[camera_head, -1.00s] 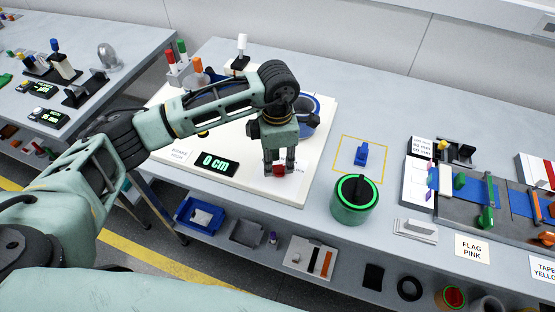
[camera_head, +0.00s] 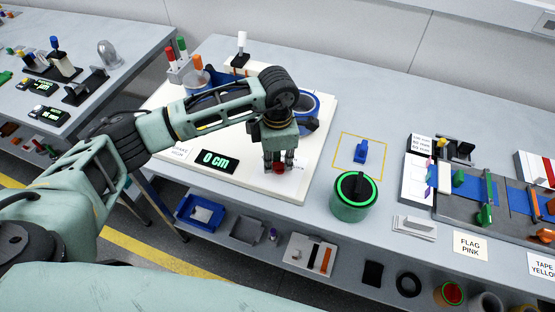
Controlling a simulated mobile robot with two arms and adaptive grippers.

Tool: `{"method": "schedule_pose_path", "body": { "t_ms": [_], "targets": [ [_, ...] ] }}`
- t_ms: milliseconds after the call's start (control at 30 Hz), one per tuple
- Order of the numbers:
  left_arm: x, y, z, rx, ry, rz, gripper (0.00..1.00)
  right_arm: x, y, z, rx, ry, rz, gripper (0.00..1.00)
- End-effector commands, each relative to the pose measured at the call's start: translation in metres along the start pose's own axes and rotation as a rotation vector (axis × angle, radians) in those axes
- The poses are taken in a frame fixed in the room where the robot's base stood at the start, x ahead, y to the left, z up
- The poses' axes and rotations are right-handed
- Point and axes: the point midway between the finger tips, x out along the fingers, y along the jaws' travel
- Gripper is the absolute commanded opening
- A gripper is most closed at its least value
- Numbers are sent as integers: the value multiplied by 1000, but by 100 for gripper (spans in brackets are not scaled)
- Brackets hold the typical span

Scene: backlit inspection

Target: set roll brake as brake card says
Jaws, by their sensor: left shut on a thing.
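My left gripper (camera_head: 278,165) is shut on a small red knob (camera_head: 279,169) near the front right of a white board. Only part of the knob shows between the fingers. A pale printed patch lies around the knob, mostly hidden by the gripper. A small white card (camera_head: 182,150) lies at the board's front left, partly hidden by my arm; its lower line looks like "HIGH", the rest is too small to read. A black display (camera_head: 215,161) beside it reads "0 cm" in green. A blue-rimmed roll (camera_head: 314,103) stands behind the gripper, partly covered. My right gripper is out of view.
The white board (camera_head: 250,188) lies on a grey bench. Right of it are a green and black round container (camera_head: 351,197) and a blue piece (camera_head: 361,151) inside a yellow outline. A fixture with blue tape (camera_head: 478,188) stands farther right. Pens (camera_head: 183,50) stand at the back left.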

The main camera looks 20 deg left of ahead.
Motion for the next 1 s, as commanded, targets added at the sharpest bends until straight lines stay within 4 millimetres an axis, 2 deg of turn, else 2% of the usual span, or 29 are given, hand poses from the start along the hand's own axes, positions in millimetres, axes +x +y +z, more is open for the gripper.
{"method": "schedule_pose_path", "body": {
  "t_ms": [367,1000],
  "targets": [
    [1,0,0,-86,0,2,0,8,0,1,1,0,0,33],
    [1,-2,1,-556,-2,2,0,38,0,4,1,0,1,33]
  ]
}}
